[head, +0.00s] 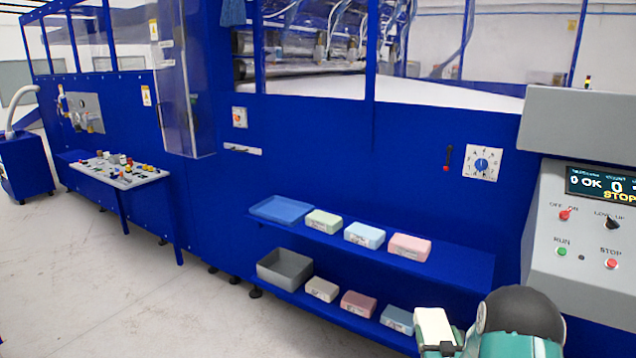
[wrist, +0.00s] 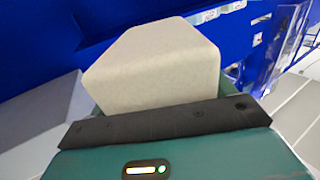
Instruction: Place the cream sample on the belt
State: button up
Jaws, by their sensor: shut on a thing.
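The cream sample (wrist: 155,65) is a pale foam block that fills the middle of the wrist view. My gripper (wrist: 170,115) is shut on it, and the dark gripper edge runs across just below the block. In the head view my gripper (head: 434,345) is at the bottom right, with the cream sample (head: 433,325) standing up from it, in front of the blue shelves. A white belt (head: 440,98) shows behind the windows of the blue machine, at the upper right. Its near part is hidden by the blue panel.
The upper shelf (head: 460,262) holds a blue tray (head: 281,209) and green, light blue and pink blocks. The lower shelf holds a grey bin (head: 284,269) and several blocks. A control console (head: 590,240) stands at the right.

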jog(key=s+a+f+y, duration=0.1)
jog(key=s+a+f, duration=0.2)
jog(key=a, duration=0.6)
jog(key=s+a+f+n, duration=0.1)
jog(key=s+a+f, duration=0.2)
jog(key=a, duration=0.6)
jog(key=s, duration=0.2)
jog(key=shift+s+a+f+y, duration=0.3)
jog(key=shift+s+a+y, duration=0.1)
jog(key=shift+a, duration=0.15)
